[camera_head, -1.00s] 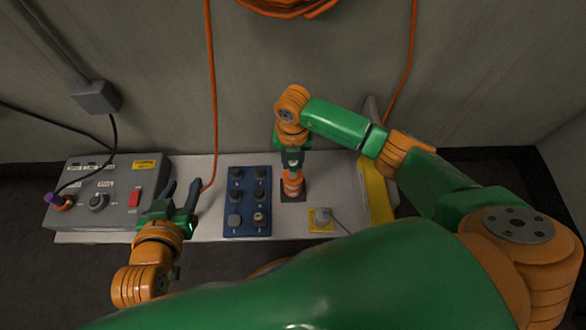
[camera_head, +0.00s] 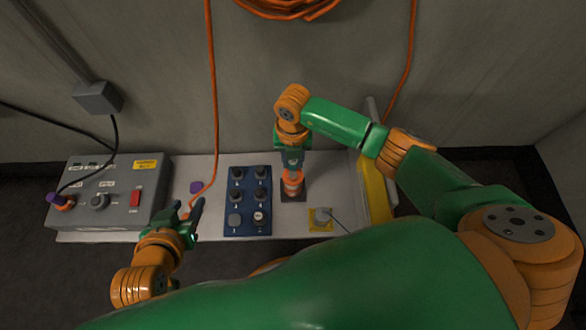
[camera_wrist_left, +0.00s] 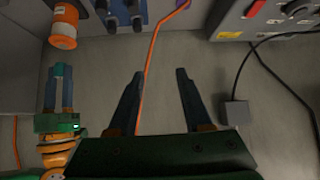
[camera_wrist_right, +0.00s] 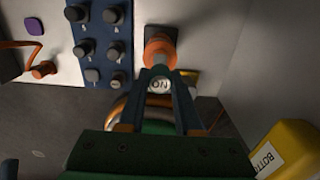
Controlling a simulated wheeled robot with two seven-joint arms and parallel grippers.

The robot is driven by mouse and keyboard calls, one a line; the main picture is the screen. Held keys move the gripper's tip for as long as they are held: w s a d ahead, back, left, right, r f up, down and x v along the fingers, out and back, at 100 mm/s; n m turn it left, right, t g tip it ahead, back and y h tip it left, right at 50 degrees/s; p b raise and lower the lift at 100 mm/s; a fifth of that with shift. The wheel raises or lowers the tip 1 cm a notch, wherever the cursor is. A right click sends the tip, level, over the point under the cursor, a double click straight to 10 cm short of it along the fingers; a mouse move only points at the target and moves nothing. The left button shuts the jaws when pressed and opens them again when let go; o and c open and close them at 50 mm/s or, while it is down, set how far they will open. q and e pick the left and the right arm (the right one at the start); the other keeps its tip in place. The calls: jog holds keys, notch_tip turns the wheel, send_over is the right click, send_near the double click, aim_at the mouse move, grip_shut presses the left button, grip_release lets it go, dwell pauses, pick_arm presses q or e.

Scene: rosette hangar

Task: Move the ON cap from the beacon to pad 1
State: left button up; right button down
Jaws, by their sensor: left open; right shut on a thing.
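The orange beacon (camera_head: 292,188) with a pale band stands on a dark base. My right gripper (camera_head: 292,165) is just above it and shut on the ON cap (camera_wrist_right: 158,86), whose lettering appears upside down between the fingers in the right wrist view. A blue board (camera_head: 247,205) left of the beacon carries several dark round caps and one flat grey square (camera_head: 235,219). My left gripper (camera_head: 188,208) is open and empty, left of the board.
A grey control box (camera_head: 120,205) with a red switch is at the left. A purple square (camera_head: 196,187) and an orange cable (camera_head: 213,120) lie between it and the board. A yellow pad (camera_head: 312,226) with a grey piece is right of the board. A wall stands behind.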

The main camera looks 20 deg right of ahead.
jog(key=shift+r+p, duration=0.3)
jog(key=shift+r, duration=0.05)
pick_arm(q)
jog(key=s+a+f+g+y, duration=0.1)
jog(key=s+f+g, duration=0.3)
jog(key=s, duration=0.4)
jog(key=shift+a+f+g+p, duration=0.2)
jog(key=shift+a+g+p, duration=0.1)
jog(key=shift+a+g, duration=0.3)
pick_arm(e)
jog(key=shift+r, duration=0.3)
dwell(0.4)
pick_arm(q)
jog(key=shift+s, duration=0.15)
